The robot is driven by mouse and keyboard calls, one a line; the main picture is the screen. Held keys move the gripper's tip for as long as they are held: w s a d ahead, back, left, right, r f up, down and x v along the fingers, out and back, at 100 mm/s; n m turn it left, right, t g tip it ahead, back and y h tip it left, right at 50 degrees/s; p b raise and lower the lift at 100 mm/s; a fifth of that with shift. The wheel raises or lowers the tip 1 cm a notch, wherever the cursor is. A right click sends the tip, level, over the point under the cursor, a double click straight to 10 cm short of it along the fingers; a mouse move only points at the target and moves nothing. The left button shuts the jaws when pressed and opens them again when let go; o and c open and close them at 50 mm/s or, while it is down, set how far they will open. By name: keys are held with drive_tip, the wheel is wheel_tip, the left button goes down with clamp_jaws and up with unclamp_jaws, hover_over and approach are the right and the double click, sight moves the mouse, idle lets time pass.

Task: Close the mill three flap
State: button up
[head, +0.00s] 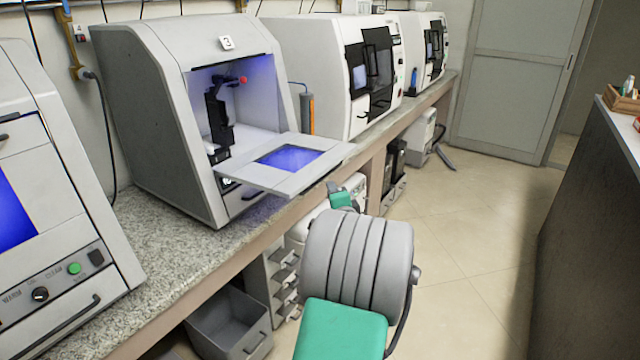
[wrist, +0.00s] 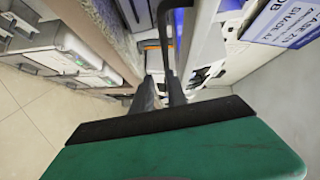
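Mill three (head: 170,120) is the grey-white machine marked 3 on the counter. Its flap (head: 325,156) is down, sticking out from the front roughly level, with a blue-tinted window. A dark handle (head: 333,190) shows at the flap's front right corner. My gripper (head: 340,194) is at that corner, partly hidden by my own arm. In the wrist view my gripper's two fingers (wrist: 161,88) point toward a dark bar, which looks like the flap handle (wrist: 166,40). The bar ends at or between the fingertips. I cannot tell whether they grip it.
Similar mills stand left (head: 45,215) and right (head: 345,75) on the speckled counter (head: 185,265). An orange-grey cylinder (head: 307,113) stands beside mill three. Below are a grey bin (head: 230,325) and drawers (head: 285,280). The floor (head: 470,240) to the right is clear, up to a dark cabinet (head: 590,230).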

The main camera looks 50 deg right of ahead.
sight(321, 179)
wheel_tip(321, 179, up, 3)
drive_tip(key=s+d+m+h, duration=0.1)
drive_tip(key=s+d+h, duration=0.1)
drive_tip(key=s+d, duration=0.1)
drive_tip(key=w+a+f+m+t+y+p, duration=0.1)
drive_tip(key=w+a+f+m+t+p, duration=0.15)
drive_tip(key=w+a, duration=0.2)
drive_tip(key=shift+n+g, duration=0.25)
drive_tip(key=shift+n, duration=0.1)
drive_tip(key=x, duration=0.6)
drive_tip(key=shift+w+d+f, duration=0.15)
drive_tip(key=shift+d+f, duration=0.1)
drive_tip(key=shift+f, duration=0.05)
drive_tip(key=shift+c, duration=0.2)
clamp_jaws()
